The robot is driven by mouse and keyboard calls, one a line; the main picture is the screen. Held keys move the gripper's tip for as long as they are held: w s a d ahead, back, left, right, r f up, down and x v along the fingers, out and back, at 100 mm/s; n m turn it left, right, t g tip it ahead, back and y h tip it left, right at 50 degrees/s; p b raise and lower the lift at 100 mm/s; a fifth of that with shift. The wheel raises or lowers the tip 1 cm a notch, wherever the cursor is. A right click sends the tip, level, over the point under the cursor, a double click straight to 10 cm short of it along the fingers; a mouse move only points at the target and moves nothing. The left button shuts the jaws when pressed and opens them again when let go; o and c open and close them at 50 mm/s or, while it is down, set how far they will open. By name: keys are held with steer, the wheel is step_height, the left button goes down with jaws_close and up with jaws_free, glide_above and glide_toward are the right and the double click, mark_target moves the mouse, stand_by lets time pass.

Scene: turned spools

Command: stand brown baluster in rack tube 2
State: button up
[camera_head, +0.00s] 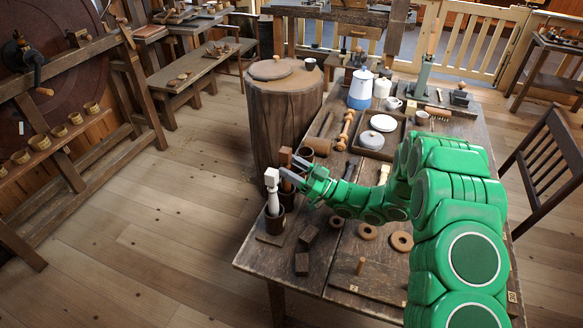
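The brown baluster (286,157) shows as an upright dark brown square head just behind my gripper's fingers; its lower part is hidden. My gripper (292,172) is right at it, with grey fingers close to its upper part. I cannot tell whether the fingers are shut on it. A white baluster (272,188) stands upright in the front dark tube (275,225) of the rack, whose base (268,239) sits at the table's left corner. Another dark tube (288,198) shows just behind, below my gripper. I cannot see whether the brown baluster's foot is inside it.
Dark blocks (302,263) and wooden rings (401,241) lie nearby on the table. A pegged board (368,281) is at the front. A light-brown turned piece (345,130) lies farther back, beside a tray (393,146). A large stump (284,110) stands left of the table.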

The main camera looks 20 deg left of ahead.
stand_by(0.3)
steer(key=v, duration=0.7)
steer(key=shift+d+f, duration=0.2)
steer(key=shift+d, duration=0.15)
stand_by(0.7)
